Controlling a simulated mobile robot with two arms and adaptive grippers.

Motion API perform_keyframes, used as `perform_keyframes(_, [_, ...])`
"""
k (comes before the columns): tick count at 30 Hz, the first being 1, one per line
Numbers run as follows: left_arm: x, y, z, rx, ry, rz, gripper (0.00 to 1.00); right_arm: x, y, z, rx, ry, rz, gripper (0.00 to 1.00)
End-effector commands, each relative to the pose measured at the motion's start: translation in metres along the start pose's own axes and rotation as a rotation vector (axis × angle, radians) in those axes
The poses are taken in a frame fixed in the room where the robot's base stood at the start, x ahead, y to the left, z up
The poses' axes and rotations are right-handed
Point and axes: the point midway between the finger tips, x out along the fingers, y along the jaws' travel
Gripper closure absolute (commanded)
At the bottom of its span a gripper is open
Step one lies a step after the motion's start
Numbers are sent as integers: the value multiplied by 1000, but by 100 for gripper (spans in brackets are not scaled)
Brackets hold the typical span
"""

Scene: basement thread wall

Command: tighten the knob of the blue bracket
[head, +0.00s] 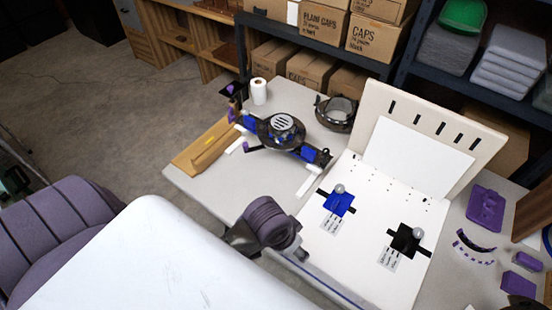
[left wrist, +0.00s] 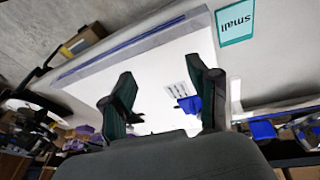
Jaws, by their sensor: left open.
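The blue bracket (head: 338,203) lies on the flat white panel, with a round grey knob (head: 339,188) at its upper end. A printed label (head: 329,222) is below it. In the left wrist view the blue bracket (left wrist: 189,104) shows partly beside the right-hand finger; its knob cannot be made out there. My left gripper (left wrist: 160,62) is open and empty, its two dark green fingers spread above the white panel. In the head view my purple arm joint is left of the panel, and the fingers cannot be made out. My right gripper is not seen.
An upright slotted board (head: 432,125) stands behind. A blue and black device (head: 282,128) is left. Purple parts (head: 486,207) lie right. A teal "small" card (left wrist: 235,22) lies beside the panel.

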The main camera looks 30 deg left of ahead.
Motion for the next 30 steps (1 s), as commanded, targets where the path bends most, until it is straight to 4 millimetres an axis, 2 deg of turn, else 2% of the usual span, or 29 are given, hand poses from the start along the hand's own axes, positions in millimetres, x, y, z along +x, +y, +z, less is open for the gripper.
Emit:
perform_keyframes(3, [13, -12, 18, -9, 1, -30, 40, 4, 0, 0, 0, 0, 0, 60])
perform_keyframes(11, [33, -27, 36, -10, 0, -65, 40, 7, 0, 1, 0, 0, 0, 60])
perform_keyframes(30, [37, -30, 39, -9, 1, -73, 40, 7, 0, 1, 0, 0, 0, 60])
